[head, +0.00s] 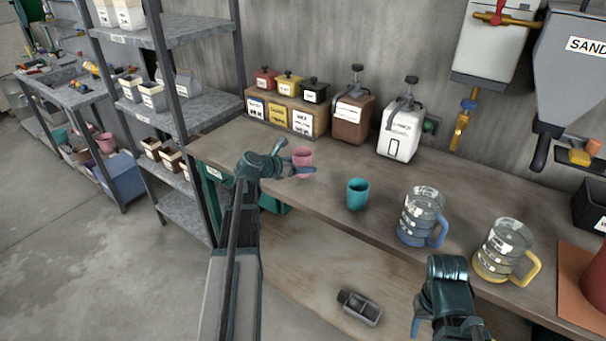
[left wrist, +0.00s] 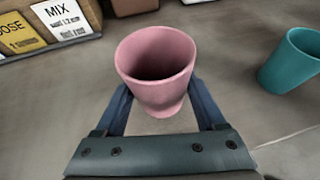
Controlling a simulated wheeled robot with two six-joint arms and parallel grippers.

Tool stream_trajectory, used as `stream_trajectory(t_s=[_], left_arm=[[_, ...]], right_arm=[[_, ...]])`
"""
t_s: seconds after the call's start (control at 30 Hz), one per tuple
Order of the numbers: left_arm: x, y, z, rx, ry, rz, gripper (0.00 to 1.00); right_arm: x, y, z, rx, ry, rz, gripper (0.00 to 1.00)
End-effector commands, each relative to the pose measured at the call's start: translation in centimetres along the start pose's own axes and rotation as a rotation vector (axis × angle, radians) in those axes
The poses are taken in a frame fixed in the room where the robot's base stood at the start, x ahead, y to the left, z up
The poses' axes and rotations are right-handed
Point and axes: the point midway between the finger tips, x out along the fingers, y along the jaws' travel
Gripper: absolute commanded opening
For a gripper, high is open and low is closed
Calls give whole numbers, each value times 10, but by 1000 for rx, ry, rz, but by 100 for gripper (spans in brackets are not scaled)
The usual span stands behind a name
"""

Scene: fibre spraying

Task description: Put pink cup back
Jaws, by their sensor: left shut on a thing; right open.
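The pink cup (head: 302,160) is upright at the left part of the workbench, and it fills the middle of the left wrist view (left wrist: 157,85). My left gripper (head: 301,168) is shut on the cup, with one blue finger on each side of it (left wrist: 163,105). I cannot tell whether the cup's base touches the bench. My right gripper (head: 428,318) is open and empty in front of the bench's edge; its fingers are partly hidden.
A teal cup (head: 357,194) stands to the right of the pink cup. A blue-handled jug (head: 421,216) and a yellow-handled jug (head: 504,249) stand further right. Labelled boxes (head: 285,113), a brown dispenser (head: 352,118) and a white dispenser (head: 400,133) line the wall.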

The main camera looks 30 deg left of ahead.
Motion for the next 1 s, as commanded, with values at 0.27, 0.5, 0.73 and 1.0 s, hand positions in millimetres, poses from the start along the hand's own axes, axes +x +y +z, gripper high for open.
stream_trajectory(t_s=[0.27, 0.5, 0.73, 1.0], left_arm=[[12, 2, -30, -3, 0, 6, 4], [13, 2, -32, -4, 0, 8, 4], [14, 2, -36, -3, 0, 8, 4], [14, 2, -34, -3, 0, 7, 100]], right_arm=[[32, -3, -2, 0, 0, 0, 50], [34, -3, -2, -1, 0, 0, 50], [38, -4, -2, 0, 0, 0, 50], [37, -4, -2, -1, 0, 0, 50]])
